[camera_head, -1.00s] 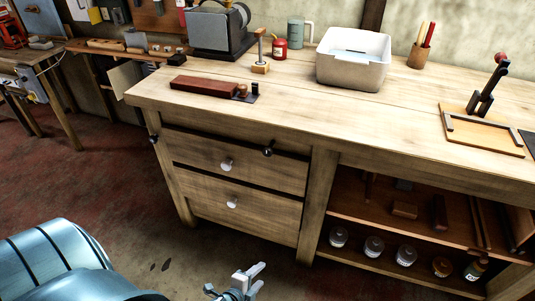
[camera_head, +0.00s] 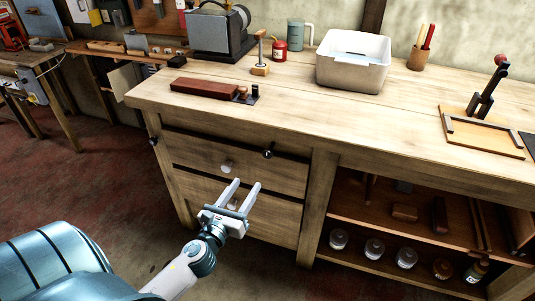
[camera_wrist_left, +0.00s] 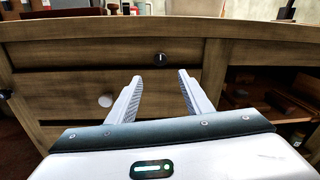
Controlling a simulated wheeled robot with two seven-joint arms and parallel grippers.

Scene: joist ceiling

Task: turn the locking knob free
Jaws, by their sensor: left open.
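A small black knob (camera_head: 268,153) sits on the bench front, at the upper right of the top drawer. In the left wrist view the black knob (camera_wrist_left: 160,59) shows a pale mark on its face, just beyond the space between my fingertips. Another dark knob (camera_head: 153,141) is at the bench's left corner. I cannot tell for certain which is the locking knob. My left gripper (camera_head: 246,184) is open and empty, below the drawer-side knob and apart from it, fingers pointing towards the bench. My right gripper is not in view.
Two drawers have pale round knobs; the upper one (camera_head: 226,166) is left of my gripper. The bench top (camera_head: 300,110) overhangs above, holding a white basin (camera_head: 352,62) and a reddish block (camera_head: 204,86). Open shelves with jars (camera_head: 374,248) lie to the right.

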